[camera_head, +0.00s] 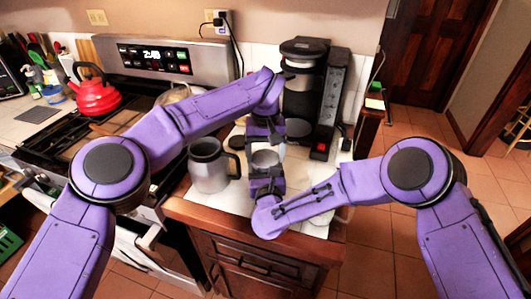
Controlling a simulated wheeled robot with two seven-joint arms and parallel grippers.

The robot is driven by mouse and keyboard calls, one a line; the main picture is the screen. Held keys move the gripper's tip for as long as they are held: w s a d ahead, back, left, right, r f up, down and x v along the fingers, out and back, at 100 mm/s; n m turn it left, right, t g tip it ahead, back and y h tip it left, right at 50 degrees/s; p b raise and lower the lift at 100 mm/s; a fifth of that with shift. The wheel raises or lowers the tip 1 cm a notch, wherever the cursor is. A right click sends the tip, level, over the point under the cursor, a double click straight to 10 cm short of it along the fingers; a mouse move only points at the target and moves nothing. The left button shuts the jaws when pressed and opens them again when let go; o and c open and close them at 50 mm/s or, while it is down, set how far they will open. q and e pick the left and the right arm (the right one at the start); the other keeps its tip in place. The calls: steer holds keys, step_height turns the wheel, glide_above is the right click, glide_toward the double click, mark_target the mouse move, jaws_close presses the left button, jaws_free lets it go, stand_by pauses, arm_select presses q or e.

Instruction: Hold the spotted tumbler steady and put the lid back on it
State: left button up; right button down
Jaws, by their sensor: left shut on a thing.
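A pale, rounded thing (266,158) shows between my two grippers above the counter. It seems to be the tumbler with its lid area, but spots cannot be made out and the grippers cover much of it. My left gripper (265,142) comes down from above and behind and is shut, seemingly on the lid, at the top of the pale thing. My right gripper (267,174) reaches in from the front, low against the near side of the pale thing. Its fingers are hidden, so its opening cannot be told. Whether lid and tumbler touch is unclear.
A grey metal mug with a dark handle (208,168) stands on the counter (184,211), close left of the grippers. A black coffee maker (305,95) stands behind them. A red kettle (96,95) sits on the stove at left. The counter's front edge is close below.

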arm_select(q)
steer(key=o, duration=0.9)
steer(key=shift+r, duration=2.35)
